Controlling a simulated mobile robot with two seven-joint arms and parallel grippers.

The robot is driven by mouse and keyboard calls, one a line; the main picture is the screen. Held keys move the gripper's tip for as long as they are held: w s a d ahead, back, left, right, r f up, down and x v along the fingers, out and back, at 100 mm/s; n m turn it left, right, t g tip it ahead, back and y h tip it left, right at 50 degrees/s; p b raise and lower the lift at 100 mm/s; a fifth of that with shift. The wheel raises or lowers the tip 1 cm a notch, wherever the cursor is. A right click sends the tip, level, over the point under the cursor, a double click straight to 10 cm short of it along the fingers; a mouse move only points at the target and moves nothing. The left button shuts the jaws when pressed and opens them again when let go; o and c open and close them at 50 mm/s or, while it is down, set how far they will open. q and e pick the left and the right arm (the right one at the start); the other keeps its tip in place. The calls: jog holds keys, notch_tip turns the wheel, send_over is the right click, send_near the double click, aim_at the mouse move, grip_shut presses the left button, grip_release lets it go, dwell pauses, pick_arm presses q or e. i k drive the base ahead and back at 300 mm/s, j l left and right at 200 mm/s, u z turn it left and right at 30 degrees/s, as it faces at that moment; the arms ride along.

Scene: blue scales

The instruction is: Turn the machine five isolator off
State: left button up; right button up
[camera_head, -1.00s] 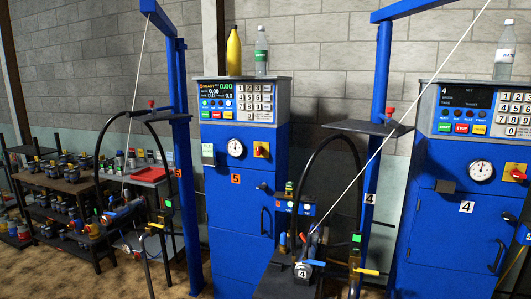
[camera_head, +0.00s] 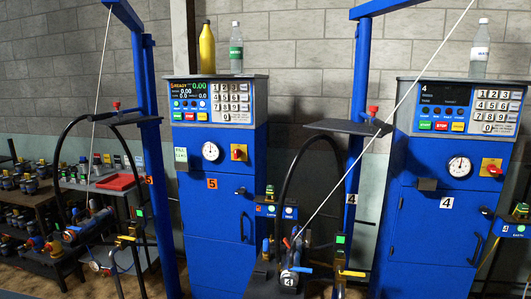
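The blue machine five cabinet (camera_head: 215,222) stands left of centre, with an orange label reading 5 (camera_head: 212,183). Its isolator (camera_head: 239,152) is a red knob on a yellow plate, right of the round gauge (camera_head: 211,151). The knob's exact angle is too small to tell. Neither of my grippers shows in the head view.
The machine four cabinet (camera_head: 430,225) stands at right with its own red isolator on a yellow plate (camera_head: 491,167). A blue post (camera_head: 357,150) and black hose stand between the cabinets. Shelves of fittings (camera_head: 30,210) are at left. Bottles stand on both cabinets.

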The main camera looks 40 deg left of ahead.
aim_at(238, 153)
jog(key=j+z, duration=0.45)
jog(key=j, duration=1)
jog(key=k+j+z, duration=0.1)
jog(key=j, duration=0.45)
jog(key=k+j+z, duration=0.1)
jog(key=j, duration=0.45)
jog(key=k+j, duration=0.15)
jog(key=j, duration=0.4)
